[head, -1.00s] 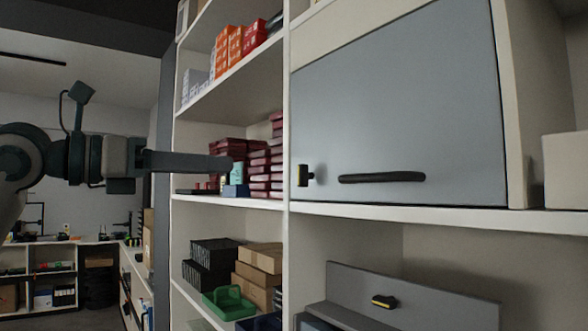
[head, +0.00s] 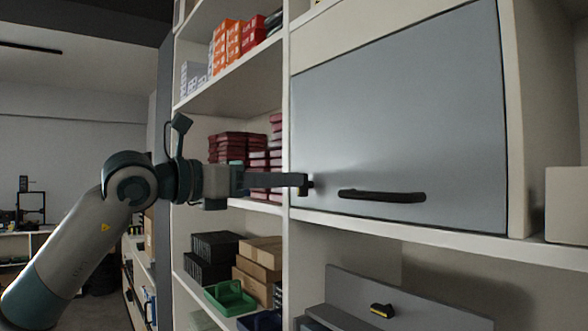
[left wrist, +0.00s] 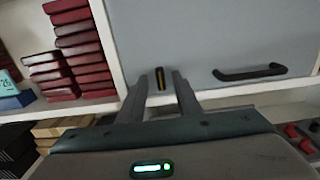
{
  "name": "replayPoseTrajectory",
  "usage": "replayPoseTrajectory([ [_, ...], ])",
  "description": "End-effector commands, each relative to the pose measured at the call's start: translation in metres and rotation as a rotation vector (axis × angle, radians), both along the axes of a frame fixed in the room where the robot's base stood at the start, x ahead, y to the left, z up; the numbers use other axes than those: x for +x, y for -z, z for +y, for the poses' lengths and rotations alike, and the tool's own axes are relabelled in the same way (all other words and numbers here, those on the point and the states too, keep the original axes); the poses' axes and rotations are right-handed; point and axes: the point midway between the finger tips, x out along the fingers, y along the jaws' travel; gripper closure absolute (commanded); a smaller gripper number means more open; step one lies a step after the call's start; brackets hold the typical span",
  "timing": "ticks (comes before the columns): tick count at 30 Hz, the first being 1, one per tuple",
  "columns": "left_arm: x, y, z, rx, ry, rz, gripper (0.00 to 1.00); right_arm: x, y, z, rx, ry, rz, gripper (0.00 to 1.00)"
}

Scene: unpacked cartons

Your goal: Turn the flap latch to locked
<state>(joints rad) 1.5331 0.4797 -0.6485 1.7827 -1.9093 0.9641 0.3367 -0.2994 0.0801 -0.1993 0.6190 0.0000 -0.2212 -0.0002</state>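The flap latch (left wrist: 160,78) is a small black knob with a yellow stripe at the lower left of the closed grey flap (head: 400,110). In the left wrist view it stands upright. My left gripper (left wrist: 160,80) is open, its fingertips on either side of the latch with a gap visible on each side. In the head view the left gripper (head: 303,182) reaches in from the left and hides most of the latch. I cannot tell whether the fingers touch it. My right gripper is in neither view.
A black bar handle (head: 382,196) sticks out of the flap right of the latch. A shelf edge (head: 420,229) runs just below. Dark red boxes (head: 228,146) stack on the left shelf. A lower grey panel carries another black-and-yellow knob (head: 382,310).

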Motion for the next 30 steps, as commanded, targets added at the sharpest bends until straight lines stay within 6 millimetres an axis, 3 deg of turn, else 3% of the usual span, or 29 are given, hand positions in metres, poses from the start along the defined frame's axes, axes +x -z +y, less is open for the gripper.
replayPoseTrajectory([
  [9, 0.019, -0.001, -0.026, 0.000, 0.000, 0.001, 0.69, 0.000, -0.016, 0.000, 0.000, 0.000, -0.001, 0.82],
  [20, 0.021, 0.000, -0.029, 0.000, -0.001, 0.000, 0.69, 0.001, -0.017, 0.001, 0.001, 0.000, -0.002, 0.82],
  [24, 0.021, 0.000, -0.028, 0.000, -0.001, 0.000, 1.00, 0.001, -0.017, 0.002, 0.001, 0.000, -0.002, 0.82],
  [30, 0.021, 0.000, -0.028, 0.001, -0.001, -0.001, 1.00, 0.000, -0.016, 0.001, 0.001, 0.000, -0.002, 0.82],
])
